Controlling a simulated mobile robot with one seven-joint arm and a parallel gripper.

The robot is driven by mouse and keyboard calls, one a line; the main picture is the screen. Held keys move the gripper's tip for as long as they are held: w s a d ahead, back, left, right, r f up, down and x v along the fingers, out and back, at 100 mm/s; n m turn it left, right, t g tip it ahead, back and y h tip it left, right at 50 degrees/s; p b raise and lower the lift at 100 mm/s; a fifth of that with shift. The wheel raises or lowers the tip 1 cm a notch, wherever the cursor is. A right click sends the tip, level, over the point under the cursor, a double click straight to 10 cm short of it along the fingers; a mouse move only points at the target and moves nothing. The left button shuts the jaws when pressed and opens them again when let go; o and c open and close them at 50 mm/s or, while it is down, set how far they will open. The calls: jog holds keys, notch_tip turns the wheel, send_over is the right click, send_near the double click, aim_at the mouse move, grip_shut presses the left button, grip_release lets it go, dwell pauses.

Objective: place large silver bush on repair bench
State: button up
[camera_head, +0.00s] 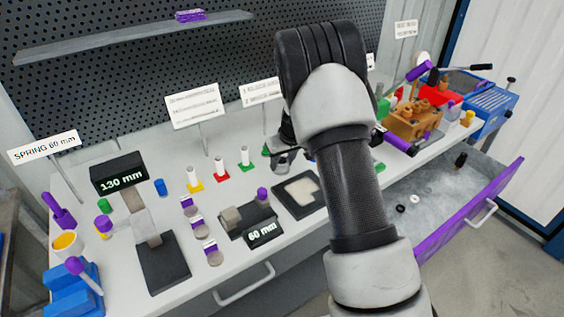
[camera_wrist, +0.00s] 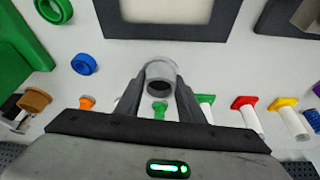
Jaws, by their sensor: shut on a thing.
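My gripper (camera_wrist: 160,98) is shut on a grey-silver bush (camera_wrist: 160,70), a short hollow cylinder, held between its two dark fingers in the wrist view. In the head view my arm covers most of the gripper, and only part of it (camera_head: 285,160) shows over the back of the bench, behind a dark square tray with a pale inside (camera_head: 285,205). The white repair bench (camera_head: 120,275) runs along the perforated wall. I cannot tell how high the bush is above the bench top.
Several white pins on yellow, red and green bases (camera_head: 219,168) stand left of my gripper. A blue ring (camera_wrist: 83,64) and a green block (camera_wrist: 25,40) lie nearby. The 130 mm and 60 mm fixtures are at left. An open purple-fronted drawer (camera_head: 470,212) juts out at right.

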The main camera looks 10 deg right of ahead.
jog(key=shift+f+b, duration=0.2)
jog(key=shift+b, duration=0.1)
jog(key=o, duration=1.1)
jog(key=shift+r, duration=0.1)
jog(key=shift+o, duration=0.2)
